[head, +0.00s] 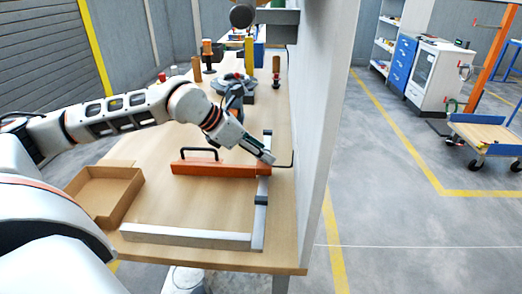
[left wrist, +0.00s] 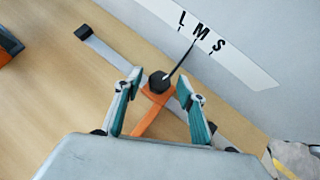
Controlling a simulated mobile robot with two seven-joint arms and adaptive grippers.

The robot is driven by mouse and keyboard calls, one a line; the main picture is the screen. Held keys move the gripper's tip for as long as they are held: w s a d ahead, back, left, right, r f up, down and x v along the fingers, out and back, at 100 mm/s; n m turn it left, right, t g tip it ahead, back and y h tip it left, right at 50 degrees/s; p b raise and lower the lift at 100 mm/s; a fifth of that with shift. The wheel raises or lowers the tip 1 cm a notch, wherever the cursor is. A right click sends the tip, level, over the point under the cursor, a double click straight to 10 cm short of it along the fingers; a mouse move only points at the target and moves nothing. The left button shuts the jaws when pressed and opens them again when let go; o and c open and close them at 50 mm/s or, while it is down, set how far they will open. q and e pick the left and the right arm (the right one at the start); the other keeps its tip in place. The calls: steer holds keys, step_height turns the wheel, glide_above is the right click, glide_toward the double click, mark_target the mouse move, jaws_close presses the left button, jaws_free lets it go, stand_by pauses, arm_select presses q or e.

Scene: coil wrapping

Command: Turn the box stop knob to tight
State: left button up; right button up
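The knob (left wrist: 158,82) is round and black, on the end of an orange bar (left wrist: 146,112). A thin black pointer (left wrist: 178,60) runs from it and ends near the M on a white label strip (left wrist: 235,52) marked L, M, S. In the left wrist view my left gripper (left wrist: 162,85) is open, its teal fingers on either side of the knob with gaps showing. In the head view the left gripper (head: 268,157) is at the right end of the orange bar (head: 215,168), and it hides the knob. My right gripper is not in view.
The orange bar has a black handle (head: 200,153) and lies across a grey metal rail (head: 260,222). An open cardboard tray (head: 128,202) is at the left of the table. A grey wall panel (head: 322,130) closes the right side. Tools stand farther back.

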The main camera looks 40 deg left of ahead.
arm_select(q)
steer(key=shift+c, duration=0.5)
steer(key=c, duration=1)
steer(key=shift+c, duration=0.2)
